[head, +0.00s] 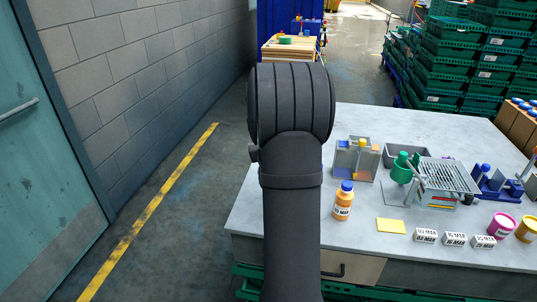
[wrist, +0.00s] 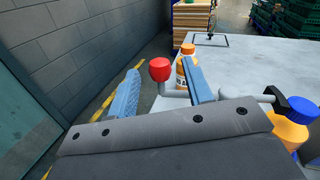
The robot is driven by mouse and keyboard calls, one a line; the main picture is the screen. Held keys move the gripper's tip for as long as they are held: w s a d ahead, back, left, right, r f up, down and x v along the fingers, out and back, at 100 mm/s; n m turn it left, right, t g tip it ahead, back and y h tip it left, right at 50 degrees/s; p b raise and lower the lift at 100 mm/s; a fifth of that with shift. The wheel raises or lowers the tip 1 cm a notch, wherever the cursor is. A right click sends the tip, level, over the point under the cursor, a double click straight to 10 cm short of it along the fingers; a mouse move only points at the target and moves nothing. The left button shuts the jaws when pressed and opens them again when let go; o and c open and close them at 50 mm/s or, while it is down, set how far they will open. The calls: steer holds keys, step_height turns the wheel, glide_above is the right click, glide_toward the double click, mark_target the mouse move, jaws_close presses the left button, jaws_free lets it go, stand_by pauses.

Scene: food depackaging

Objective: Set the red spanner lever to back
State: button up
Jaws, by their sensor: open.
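The red knob (wrist: 159,70) of the lever shows in the wrist view. It sits on a pale grey bent rod (wrist: 174,93) that runs from under the knob to the right, behind a finger. My gripper (wrist: 160,66) is open, with one blue finger on each side of the knob. The knob appears between the fingertips; I cannot tell whether either finger touches it. The foot of the lever is hidden by my gripper. In the head view my arm hides the lever and my gripper.
An orange bottle (wrist: 187,68) stands just behind the right finger. A blue-capped bottle (wrist: 289,122) is at the right, near a black-tipped grey handle (wrist: 267,97). The grey table (head: 365,121) has bare surface at its back; its right side holds fixtures, bottles and small white boxes (head: 454,239).

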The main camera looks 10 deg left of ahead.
steer(key=v, duration=1.3)
steer(key=shift+c, duration=0.5)
steer(key=shift+w+r, duration=0.15)
steer(key=c, duration=0.3)
steer(key=w+r+n, duration=0.1)
steer(key=n, duration=0.1)
steer(key=w+r+n+y, duration=0.1)
steer(key=n, duration=0.1)
steer(key=w+n+y, duration=0.1)
steer(key=w+n, duration=0.1)
steer(key=shift+d+r, duration=0.35)
steer(key=shift+r, duration=0.05)
jaws_close()
steer(key=w+d+f+n+g+y, duration=0.3)
steer(key=w+d+n+g+y, duration=0.15)
steer(key=n, duration=1.25)
steer(key=shift+t+y, duration=0.45)
steer(key=x, duration=0.9)
steer(key=shift+w+a+f, duration=0.15)
steer(key=shift+a, duration=0.15)
